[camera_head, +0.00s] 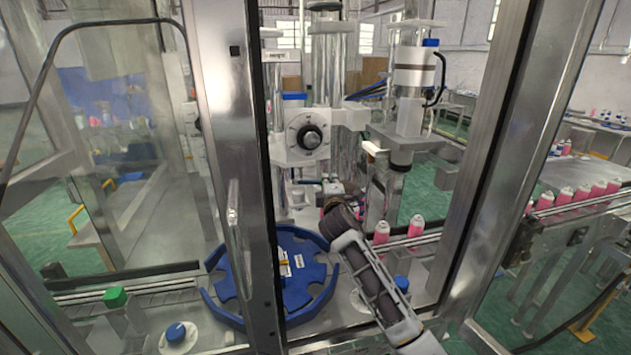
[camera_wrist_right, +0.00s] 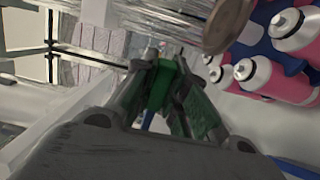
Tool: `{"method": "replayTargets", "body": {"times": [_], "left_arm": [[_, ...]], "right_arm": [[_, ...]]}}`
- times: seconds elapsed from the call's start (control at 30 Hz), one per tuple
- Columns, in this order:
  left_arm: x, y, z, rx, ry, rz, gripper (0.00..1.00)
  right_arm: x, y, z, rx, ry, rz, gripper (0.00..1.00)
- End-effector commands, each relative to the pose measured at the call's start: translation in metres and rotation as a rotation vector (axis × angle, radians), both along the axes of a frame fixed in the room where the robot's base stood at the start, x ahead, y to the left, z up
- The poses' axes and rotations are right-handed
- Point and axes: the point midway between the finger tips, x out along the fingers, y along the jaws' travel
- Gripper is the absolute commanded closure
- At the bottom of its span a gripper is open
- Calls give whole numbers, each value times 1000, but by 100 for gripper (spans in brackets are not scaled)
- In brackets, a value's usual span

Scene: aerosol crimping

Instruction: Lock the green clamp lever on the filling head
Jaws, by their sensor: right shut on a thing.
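My right arm reaches in from the lower right of the head view, and its gripper (camera_head: 331,188) is among the machine parts below the black dial. In the right wrist view my gripper (camera_wrist_right: 168,72) is shut on a green piece (camera_wrist_right: 159,86), which looks like the green clamp lever. The lever's pivot and lock position are hidden by the fingers. In the head view the lever is hidden or too small to make out. The machine head (camera_head: 310,152) with the black dial stands just behind the gripper. My left gripper is not in view.
A blue star wheel (camera_head: 316,290) lies below and left of my right arm. Pink cans (camera_head: 381,232) stand on the conveyor to the right, and show close in the right wrist view (camera_wrist_right: 258,82). Metal frame posts (camera_head: 237,150) and (camera_head: 497,130) flank the opening.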

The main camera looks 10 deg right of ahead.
Motion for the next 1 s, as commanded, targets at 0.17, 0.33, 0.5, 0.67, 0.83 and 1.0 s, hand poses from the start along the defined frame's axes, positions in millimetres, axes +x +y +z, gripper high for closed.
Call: {"method": "replayTargets", "body": {"times": [0.17, 0.33, 0.5, 0.67, 0.83, 1.0], "left_arm": [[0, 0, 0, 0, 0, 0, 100], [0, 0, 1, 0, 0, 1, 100], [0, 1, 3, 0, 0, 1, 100], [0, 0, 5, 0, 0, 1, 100], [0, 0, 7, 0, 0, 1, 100], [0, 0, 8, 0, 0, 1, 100]], "right_arm": [[0, 0, -1, 0, 1, 0, 99], [-3, 1, -1, 0, 2, 1, 99], [-9, 4, -2, 0, 3, 2, 99], [-15, 7, -2, 0, 3, 2, 99], [-22, 10, -2, 0, 4, 2, 99], [-25, 11, -2, 1, 4, 2, 99]]}}
